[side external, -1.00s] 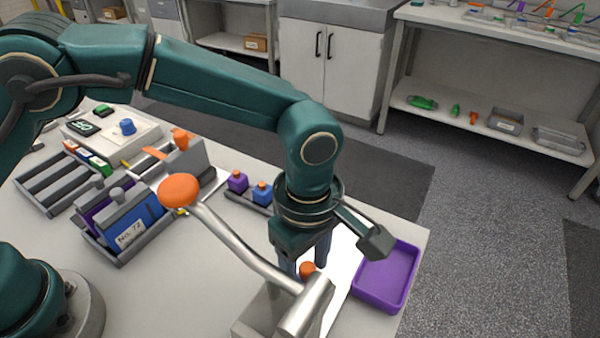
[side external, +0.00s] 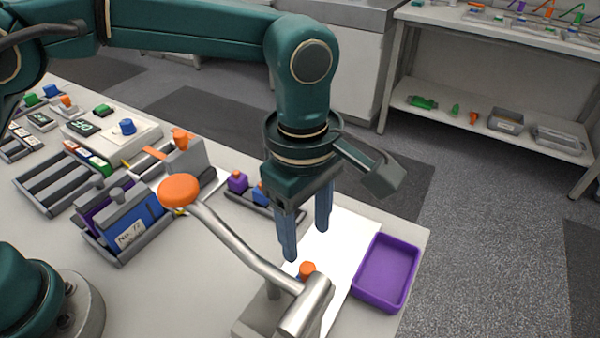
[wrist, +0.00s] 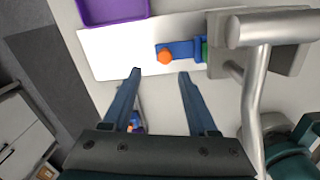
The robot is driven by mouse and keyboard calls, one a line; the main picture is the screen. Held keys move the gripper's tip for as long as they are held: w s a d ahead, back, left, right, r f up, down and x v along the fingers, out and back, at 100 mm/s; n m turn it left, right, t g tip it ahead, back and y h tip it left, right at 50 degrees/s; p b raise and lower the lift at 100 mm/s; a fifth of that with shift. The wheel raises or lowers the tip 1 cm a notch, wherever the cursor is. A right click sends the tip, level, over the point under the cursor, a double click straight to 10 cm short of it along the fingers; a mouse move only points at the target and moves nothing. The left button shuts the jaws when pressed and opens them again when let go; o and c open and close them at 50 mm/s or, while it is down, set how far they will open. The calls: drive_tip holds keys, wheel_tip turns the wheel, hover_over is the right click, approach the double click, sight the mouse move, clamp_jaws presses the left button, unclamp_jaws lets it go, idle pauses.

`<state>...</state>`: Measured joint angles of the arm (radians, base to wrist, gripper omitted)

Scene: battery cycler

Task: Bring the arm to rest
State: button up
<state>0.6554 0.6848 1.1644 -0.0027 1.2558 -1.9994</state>
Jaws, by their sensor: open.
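My gripper (side external: 306,245) hangs pointing down above the white sheet at the table's front right. Its two blue fingers are apart with nothing between them. In the wrist view my gripper (wrist: 160,72) is also open. A small blue piece with an orange knob (side external: 307,269) lies below the fingertips, apart from them, partly hidden behind the metal lever. In the wrist view the blue piece (wrist: 181,49) lies on the white sheet (wrist: 110,52), its end reaching the grey fixture under the lever.
A metal lever with an orange knob (side external: 179,191) rises close to the left of my gripper. A purple tray (side external: 386,272) sits at the right table edge. A rack with purple and blue pieces (side external: 238,181) stands behind. A blue box labelled No. 72 (side external: 131,234) is at left.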

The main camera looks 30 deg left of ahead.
drive_tip(key=a+r+t+h, duration=0.1)
drive_tip(key=a+r+t, duration=0.2)
drive_tip(key=a+r, duration=1)
drive_tip(key=s+a+f+m+t, duration=0.1)
drive_tip(key=s+a+f+m, duration=0.2)
drive_tip(key=m, duration=0.4)
drive_tip(key=s+a+f+m+t+y, duration=0.1)
drive_tip(key=s+a+f+m, duration=0.2)
drive_tip(key=s+a+m, duration=0.2)
drive_tip(key=s+m, duration=0.2)
drive_tip(key=m, duration=0.1)
drive_tip(key=shift+s+a+f, duration=0.15)
drive_tip(key=shift+s+f, duration=0.05)
drive_tip(key=shift+f, duration=0.05)
